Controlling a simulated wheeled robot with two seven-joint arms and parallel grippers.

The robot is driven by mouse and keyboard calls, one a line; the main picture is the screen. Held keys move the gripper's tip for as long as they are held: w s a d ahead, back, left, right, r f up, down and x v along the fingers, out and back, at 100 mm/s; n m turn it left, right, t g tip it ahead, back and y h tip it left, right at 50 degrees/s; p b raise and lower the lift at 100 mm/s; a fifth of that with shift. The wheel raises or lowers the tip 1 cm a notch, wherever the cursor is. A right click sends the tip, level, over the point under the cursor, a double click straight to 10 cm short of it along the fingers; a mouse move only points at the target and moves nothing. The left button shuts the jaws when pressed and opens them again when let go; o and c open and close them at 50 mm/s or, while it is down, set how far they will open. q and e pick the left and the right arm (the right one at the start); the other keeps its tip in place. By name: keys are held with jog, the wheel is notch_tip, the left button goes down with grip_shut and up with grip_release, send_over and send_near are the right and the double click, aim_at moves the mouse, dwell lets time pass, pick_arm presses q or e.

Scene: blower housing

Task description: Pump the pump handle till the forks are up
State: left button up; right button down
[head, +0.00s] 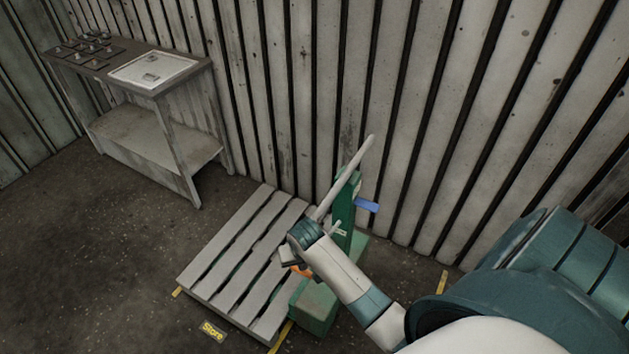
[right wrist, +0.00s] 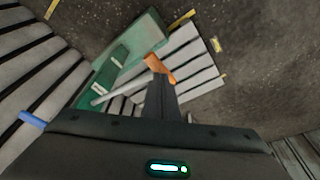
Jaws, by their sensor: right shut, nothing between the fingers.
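The pump handle is a thin grey rod with an orange grip (right wrist: 158,68), coming off the green lift (right wrist: 115,70) in the right wrist view. In the head view its orange grip (head: 302,271) shows just below my right gripper (head: 286,256). My right gripper (right wrist: 160,92) is shut and empty, its fingertips close to the grip; I cannot tell whether they touch it. The forks are mostly hidden under a grey slatted pallet (head: 243,246); bits of green show between the slats. The pallet looks low to the floor. My left gripper is not in view.
A blue lever (head: 367,206) sticks out of the lift's mast, and a long pale rod (head: 350,170) slants up beside it. A corrugated wall (head: 300,90) stands close behind. A workbench (head: 130,115) stands back left. The floor left of the pallet is clear.

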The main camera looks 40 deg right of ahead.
jog(key=s+b+x, duration=0.1)
jog(key=b+x, duration=0.2)
jog(key=x, duration=0.3)
jog(key=s+a+f+b+x, duration=0.1)
jog(key=s+b+x, duration=0.1)
jog(key=x, duration=0.3)
jog(key=r+p, duration=0.4)
jog(key=r, duration=0.1)
jog(key=r+p, duration=0.2)
jog(key=shift+w+r, duration=0.3)
jog(key=v, duration=0.2)
jog(key=w+v, duration=0.1)
jog(key=v, duration=0.1)
jog(key=shift+d+r+b, duration=0.15)
jog(key=shift+d+b, duration=0.05)
jog(key=shift+b, duration=0.1)
jog(key=shift+s+r, duration=0.1)
jog(key=shift+r, duration=0.15)
